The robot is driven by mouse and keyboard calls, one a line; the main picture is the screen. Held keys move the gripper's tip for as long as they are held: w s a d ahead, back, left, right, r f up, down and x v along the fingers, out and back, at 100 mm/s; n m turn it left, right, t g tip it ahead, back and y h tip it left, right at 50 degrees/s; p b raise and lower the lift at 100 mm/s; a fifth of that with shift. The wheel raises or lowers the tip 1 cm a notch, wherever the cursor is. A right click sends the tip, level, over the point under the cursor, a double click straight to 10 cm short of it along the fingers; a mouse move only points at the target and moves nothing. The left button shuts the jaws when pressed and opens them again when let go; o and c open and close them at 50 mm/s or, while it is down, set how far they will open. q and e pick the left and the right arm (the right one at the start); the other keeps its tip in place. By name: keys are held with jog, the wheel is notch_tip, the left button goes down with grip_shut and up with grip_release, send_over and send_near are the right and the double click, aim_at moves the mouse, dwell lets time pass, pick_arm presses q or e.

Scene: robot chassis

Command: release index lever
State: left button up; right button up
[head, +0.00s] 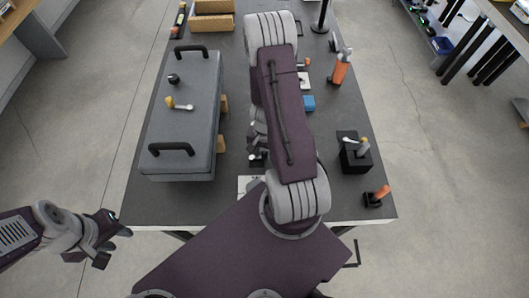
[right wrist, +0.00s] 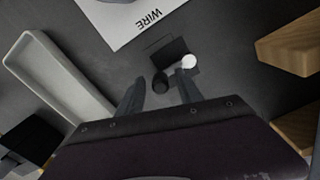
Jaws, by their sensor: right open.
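A small device with a dark base (right wrist: 168,48), a black knob (right wrist: 160,82) and a white ball end (right wrist: 189,62) lies on the table in the right wrist view. I cannot tell for sure that it is the index lever. My right gripper (right wrist: 159,92) is open, with its fingers to either side of the black knob; I cannot tell whether they touch it. In the head view my right arm largely hides this spot. My left gripper (head: 108,240) is off the table's front left corner, apart from everything; its jaw opening is unclear.
A grey case (head: 180,135) with black handles and a yellow-tipped lever (head: 180,104) stands at left. A black box with a lever (head: 356,152) and an orange-handled device (head: 377,196) stand at right. A card marked WIRE (right wrist: 130,18) and a pale tray (right wrist: 50,72) lie near the right gripper.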

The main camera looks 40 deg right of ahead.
notch_tip(320, 180, up, 9)
jog(key=p, duration=0.9)
jog(key=shift+r, duration=0.2)
jog(key=shift+f, duration=0.2)
